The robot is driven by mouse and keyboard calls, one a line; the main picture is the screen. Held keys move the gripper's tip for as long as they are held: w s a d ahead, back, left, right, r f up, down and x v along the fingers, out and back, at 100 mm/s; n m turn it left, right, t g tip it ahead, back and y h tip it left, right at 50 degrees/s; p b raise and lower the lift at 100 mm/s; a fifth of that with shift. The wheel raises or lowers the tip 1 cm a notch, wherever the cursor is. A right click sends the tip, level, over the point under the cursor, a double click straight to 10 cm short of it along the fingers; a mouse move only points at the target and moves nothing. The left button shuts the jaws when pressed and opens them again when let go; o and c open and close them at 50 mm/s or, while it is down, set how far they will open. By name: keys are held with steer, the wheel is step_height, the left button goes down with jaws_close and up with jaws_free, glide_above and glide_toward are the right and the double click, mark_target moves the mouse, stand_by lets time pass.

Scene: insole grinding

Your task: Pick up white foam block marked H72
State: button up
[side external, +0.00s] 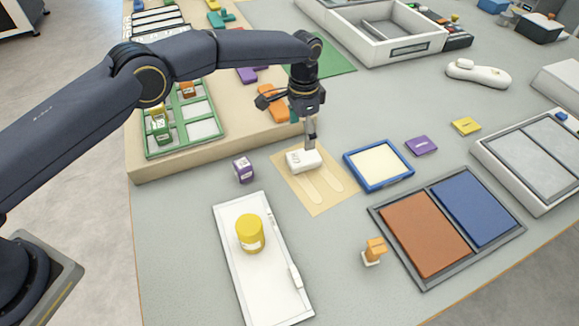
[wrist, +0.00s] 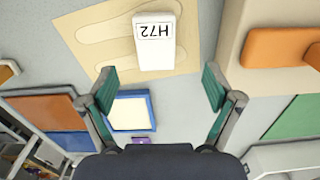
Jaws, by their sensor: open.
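The white foam block (side external: 303,160) lies on a tan sheet (side external: 330,202) with pale insole outlines. My gripper (side external: 310,140) is just above the block in the side view. In the wrist view my gripper (wrist: 158,85) has its two green-padded fingers spread wide, one on each side, with nothing between them. The block is ahead of the fingertips in that view. From the side view I cannot tell whether a finger touches the block.
A blue-framed tray (side external: 379,165) is close right of the sheet. A small purple block (side external: 243,170) stands to the left. A white tray (side external: 265,290) with a yellow cylinder (side external: 250,233) is in front. A raised tan board (side external: 180,165) is behind left. An orange block (side external: 374,250) stands front right.

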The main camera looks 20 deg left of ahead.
mark_target(302, 156)
step_height(302, 156, down, 4)
steer(key=shift+r, duration=0.2)
steer(key=shift+s+d+f, duration=0.1)
steer(key=shift+d+f, duration=0.05)
steer(key=shift+f, duration=1.2)
steer(key=shift+s+d+f, duration=0.1)
steer(key=shift+d+f, duration=0.05)
steer(key=shift+f, duration=1.15)
steer(key=c, duration=1)
